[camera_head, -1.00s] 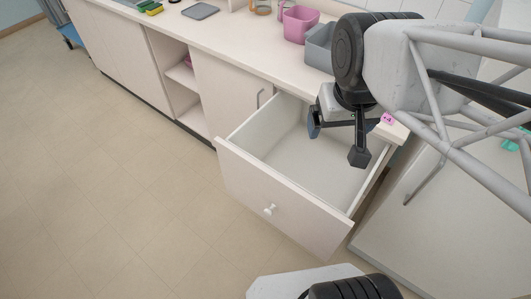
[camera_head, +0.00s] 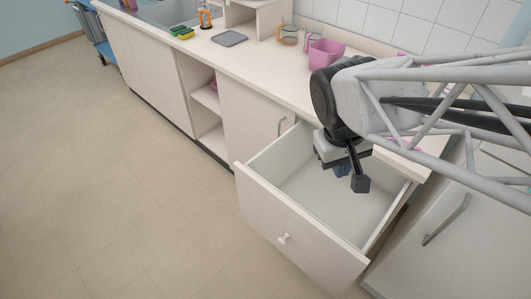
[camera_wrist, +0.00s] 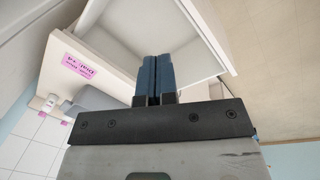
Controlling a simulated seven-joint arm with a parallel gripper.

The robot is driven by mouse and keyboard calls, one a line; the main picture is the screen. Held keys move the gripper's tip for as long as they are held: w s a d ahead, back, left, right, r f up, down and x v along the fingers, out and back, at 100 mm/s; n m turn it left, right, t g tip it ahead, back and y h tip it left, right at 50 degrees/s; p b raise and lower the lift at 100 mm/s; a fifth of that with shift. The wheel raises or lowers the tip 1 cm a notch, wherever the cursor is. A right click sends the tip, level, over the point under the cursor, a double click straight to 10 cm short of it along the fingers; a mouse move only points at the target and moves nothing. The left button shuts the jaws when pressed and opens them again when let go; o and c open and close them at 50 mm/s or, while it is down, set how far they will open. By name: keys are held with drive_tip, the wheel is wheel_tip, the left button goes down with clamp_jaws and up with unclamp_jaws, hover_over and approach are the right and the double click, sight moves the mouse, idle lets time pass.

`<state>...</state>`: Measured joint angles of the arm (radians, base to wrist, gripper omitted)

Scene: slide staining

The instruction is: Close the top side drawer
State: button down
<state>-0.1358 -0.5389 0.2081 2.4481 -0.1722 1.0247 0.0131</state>
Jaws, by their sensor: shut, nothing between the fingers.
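My gripper (camera_head: 352,178) hangs over the back part of the open drawer, in the head view. In the wrist view my gripper (camera_wrist: 154,80) has its two blue fingers together with nothing between them, and the drawer's inside (camera_wrist: 150,25) lies beyond them. I cannot tell whether the fingers touch the drawer.
The counter (camera_head: 250,70) runs to the left with a grey tray (camera_head: 229,38), a yellow-green sponge (camera_head: 182,33) and a pink container (camera_head: 325,53). The floor (camera_head: 110,190) in front of the drawer is clear.

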drive_tip(key=w+a+f+n+h, duration=0.3)
drive_tip(key=a+f+n+h, duration=0.25)
drive_tip(key=f, duration=0.45)
drive_tip(key=w+a+f+n+h, duration=0.2)
drive_tip(key=a+f+n+h, duration=0.2)
drive_tip(key=a+f+n, duration=0.45)
drive_tip(key=s+a+f+n+t+h, duration=0.1)
drive_tip(key=a+f+n+t+h, duration=0.3)
drive_tip(key=f, duration=0.6)
drive_tip(key=n+t+y, duration=0.2)
drive_tip(key=n+t, duration=0.5)
drive_tip(key=t, duration=0.1)
approach(272, 215)
drive_tip(key=v, duration=0.6)
drive_tip(key=shift+s, duration=0.35)
drive_tip(key=shift+d, duration=0.1)
drive_tip(key=shift+x, duration=6.9)
drive_tip(key=shift+w, duration=0.25)
drive_tip(key=x, duration=3.4)
drive_tip(key=shift+w+a, duration=0.3)
drive_tip(key=shift+a, duration=0.1)
